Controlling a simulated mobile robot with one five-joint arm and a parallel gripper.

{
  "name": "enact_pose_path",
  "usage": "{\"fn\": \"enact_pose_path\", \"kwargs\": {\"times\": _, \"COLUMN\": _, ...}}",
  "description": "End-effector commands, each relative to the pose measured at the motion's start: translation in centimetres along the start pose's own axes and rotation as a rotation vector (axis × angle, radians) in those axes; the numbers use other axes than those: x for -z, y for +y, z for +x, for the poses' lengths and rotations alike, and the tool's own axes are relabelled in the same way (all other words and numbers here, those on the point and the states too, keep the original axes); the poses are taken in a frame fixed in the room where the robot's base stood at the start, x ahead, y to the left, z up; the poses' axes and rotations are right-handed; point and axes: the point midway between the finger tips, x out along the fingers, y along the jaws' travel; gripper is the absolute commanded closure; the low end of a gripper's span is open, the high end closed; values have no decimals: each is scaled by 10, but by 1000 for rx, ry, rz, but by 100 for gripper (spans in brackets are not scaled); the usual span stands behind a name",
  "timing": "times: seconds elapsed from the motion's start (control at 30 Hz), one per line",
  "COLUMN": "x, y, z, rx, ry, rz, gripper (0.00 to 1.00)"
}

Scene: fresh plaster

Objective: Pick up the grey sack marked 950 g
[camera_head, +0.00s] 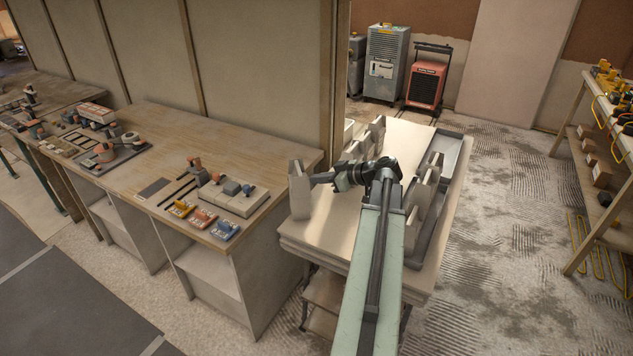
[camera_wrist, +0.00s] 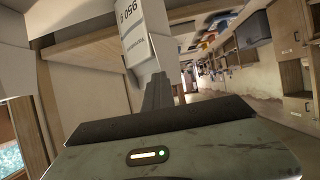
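The grey sack marked 950 g (camera_wrist: 135,30) stands out at the top of the wrist view, with its printed label facing the camera. In the head view the pale sack (camera_head: 300,194) is upright at the left edge of the light table. My gripper (camera_head: 318,179) reaches it from the right, about mid-height. In the wrist view my gripper's dark fingers (camera_wrist: 159,92) meet the sack's near end and look closed on it. The far finger's contact is hidden. I cannot tell whether the sack's base touches the table.
Other pale sacks (camera_head: 376,132) stand at the back of the light table (camera_head: 340,225). More stand on the right by a grey tray (camera_head: 452,150). A wooden workbench (camera_head: 270,150) with tools is close on the left. A tool shelf (camera_head: 600,150) stands far right.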

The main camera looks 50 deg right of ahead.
Motion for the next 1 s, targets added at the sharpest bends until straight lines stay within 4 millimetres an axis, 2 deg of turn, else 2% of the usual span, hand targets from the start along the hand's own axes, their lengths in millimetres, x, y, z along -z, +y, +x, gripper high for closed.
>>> {"fn": "enact_pose_path", "kwargs": {"times": 0.03, "x": 15, "y": 0, "z": -7, "rx": 0, "ry": 0, "rz": 0, "gripper": 100}}
{"fn": "enact_pose_path", "kwargs": {"times": 0.1, "x": 20, "y": 0, "z": -10, "rx": 0, "ry": 0, "rz": 0, "gripper": 100}}
{"fn": "enact_pose_path", "kwargs": {"times": 0.43, "x": 19, "y": 0, "z": -10, "rx": 0, "ry": -3, "rz": 0, "gripper": 99}}
{"fn": "enact_pose_path", "kwargs": {"times": 0.7, "x": 19, "y": 0, "z": -10, "rx": -1, "ry": -1, "rz": 0, "gripper": 24}}
{"fn": "enact_pose_path", "kwargs": {"times": 0.73, "x": 19, "y": 0, "z": -10, "rx": -1, "ry": -1, "rz": 0, "gripper": 20}}
{"fn": "enact_pose_path", "kwargs": {"times": 1.0, "x": 19, "y": 0, "z": -10, "rx": -1, "ry": -1, "rz": 0, "gripper": 20}}
